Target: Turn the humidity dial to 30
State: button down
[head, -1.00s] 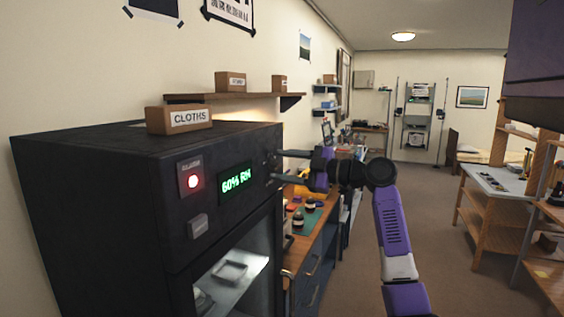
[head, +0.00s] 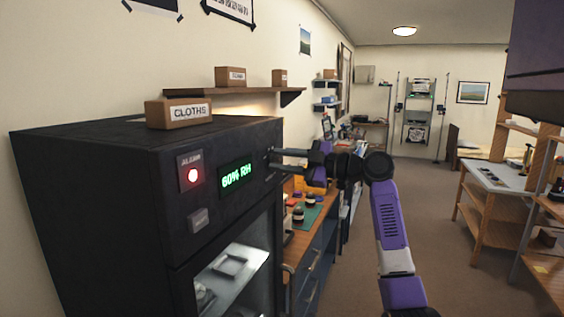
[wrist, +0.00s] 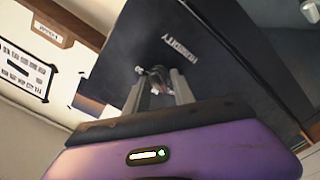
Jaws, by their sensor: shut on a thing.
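The black dry cabinet (head: 95,210) stands at the left in the head view. Its green display (head: 237,177) reads 60% RH. A red lamp (head: 193,175) glows on the panel under an ALARM label. My gripper (head: 272,157) reaches the right end of the panel from the right. In the wrist view the panel carries the word HUMIDITY, and the humidity dial (wrist: 158,76) sits between the fingertips of my gripper (wrist: 160,84). The fingers are shut on the dial and hide most of it, so its pointer cannot be read.
A CLOTHS box (head: 180,113) sits on top of the cabinet. A wall shelf (head: 235,92) with small boxes is behind it. A workbench (head: 310,235) with jars runs beyond the cabinet, below my gripper. Open floor lies to the right, before a wooden table (head: 495,180).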

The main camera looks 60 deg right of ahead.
jog(key=m+b, duration=0.1)
jog(key=m, duration=0.1)
jog(key=shift+f+m, duration=0.1)
jog(key=shift+m, duration=0.2)
jog(key=m, duration=0.3)
jog(key=shift+m, duration=0.3)
jog(key=m, duration=0.3)
jog(key=m+p, duration=0.1)
jog(key=m, duration=0.2)
jog(key=shift+d+r+m+p, duration=0.15)
jog(key=shift+r+m+p, duration=0.05)
jog(key=shift+m+p, duration=0.1)
jog(key=m+p, duration=0.2)
jog(key=m, duration=0.1)
jog(key=shift+m, duration=0.3)
jog(key=m+p, duration=0.2)
jog(key=m, duration=0.1)
jog(key=shift+d+m, duration=0.1)
jog(key=shift+m, duration=0.2)
jog(key=m+p, duration=0.1)
jog(key=m, duration=0.2)
jog(key=shift+f, duration=0.2)
jog(key=shift+f+m+p, duration=0.1)
jog(key=shift+m+p, duration=0.25)
jog(key=shift+m, duration=1.35)
jog(key=shift+d, duration=0.1)
